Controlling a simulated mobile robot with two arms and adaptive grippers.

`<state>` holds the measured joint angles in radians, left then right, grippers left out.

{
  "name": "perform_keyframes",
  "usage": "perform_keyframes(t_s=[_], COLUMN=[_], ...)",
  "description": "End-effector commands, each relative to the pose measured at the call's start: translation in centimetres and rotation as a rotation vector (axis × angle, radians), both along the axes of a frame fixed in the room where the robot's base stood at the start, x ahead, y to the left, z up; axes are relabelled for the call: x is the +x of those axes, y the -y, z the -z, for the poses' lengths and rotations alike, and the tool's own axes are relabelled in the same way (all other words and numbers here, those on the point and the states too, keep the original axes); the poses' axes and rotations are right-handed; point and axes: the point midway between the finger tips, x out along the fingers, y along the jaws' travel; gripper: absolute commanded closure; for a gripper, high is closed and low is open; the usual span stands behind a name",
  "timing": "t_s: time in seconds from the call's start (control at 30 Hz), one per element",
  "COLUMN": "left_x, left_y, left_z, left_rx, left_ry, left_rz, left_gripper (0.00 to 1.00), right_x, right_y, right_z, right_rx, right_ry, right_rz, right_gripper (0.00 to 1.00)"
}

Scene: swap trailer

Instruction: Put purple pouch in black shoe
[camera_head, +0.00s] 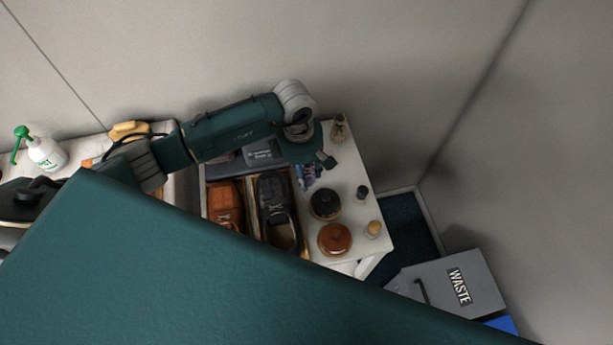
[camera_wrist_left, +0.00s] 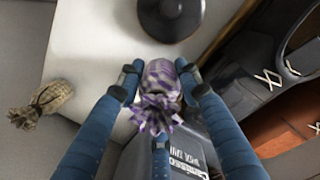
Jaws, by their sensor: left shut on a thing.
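A purple-and-white patterned pouch (camera_wrist_left: 161,112) with a gathered, frilled top is between the blue fingers of my left gripper (camera_wrist_left: 158,78) in the left wrist view. The fingers are shut on it. In the head view my left gripper (camera_head: 308,176) is over the white table, just right of the black shoe, and its arm hides part of it. The black shoe (camera_head: 273,195) lies in a compartment beside a brown shoe (camera_head: 225,203). The black shoe also shows at the upper right of the left wrist view (camera_wrist_left: 250,75). My right gripper is not in view.
A beige pouch (camera_head: 339,130), a black round jar (camera_head: 325,204), a brown round jar (camera_head: 334,238) and small bottles stand on the white table (camera_head: 355,165). A dark lettered box (camera_head: 258,155) lies behind the shoes. A waste bin (camera_head: 450,284) is at lower right.

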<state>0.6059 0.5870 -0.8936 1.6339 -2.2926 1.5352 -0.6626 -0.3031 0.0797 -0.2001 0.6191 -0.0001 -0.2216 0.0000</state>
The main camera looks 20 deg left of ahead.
Motion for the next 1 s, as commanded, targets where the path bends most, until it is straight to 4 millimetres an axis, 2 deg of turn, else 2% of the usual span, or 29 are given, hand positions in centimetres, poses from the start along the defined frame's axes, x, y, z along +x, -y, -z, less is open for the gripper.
perform_keyframes(t_s=[0.1,0.2,0.6,0.63,0.7,1.0], left_x=[-0.1,0.0,0.0,0.0,0.0,0.0], left_y=[0.0,0.1,0.0,0.0,0.0,0.0], left_z=[1.8,2.7,3.3,3.1,3.1,2.9], left_rx=[-0.001,-0.001,0.000,0.000,0.000,0.000], left_ry=[-0.004,-0.002,0.000,0.000,-0.001,-0.001], left_rz=[-0.002,0.000,0.000,0.000,0.000,0.000], left_gripper=[0.91,0.91,0.91,0.60,0.47,0.47], right_x=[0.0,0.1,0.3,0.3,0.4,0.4], right_y=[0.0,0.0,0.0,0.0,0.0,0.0], right_z=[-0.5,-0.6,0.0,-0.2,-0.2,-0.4], right_rx=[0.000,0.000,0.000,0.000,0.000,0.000], right_ry=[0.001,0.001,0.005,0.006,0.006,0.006], right_rz=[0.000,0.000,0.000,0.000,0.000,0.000], right_gripper=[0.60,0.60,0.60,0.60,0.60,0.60])
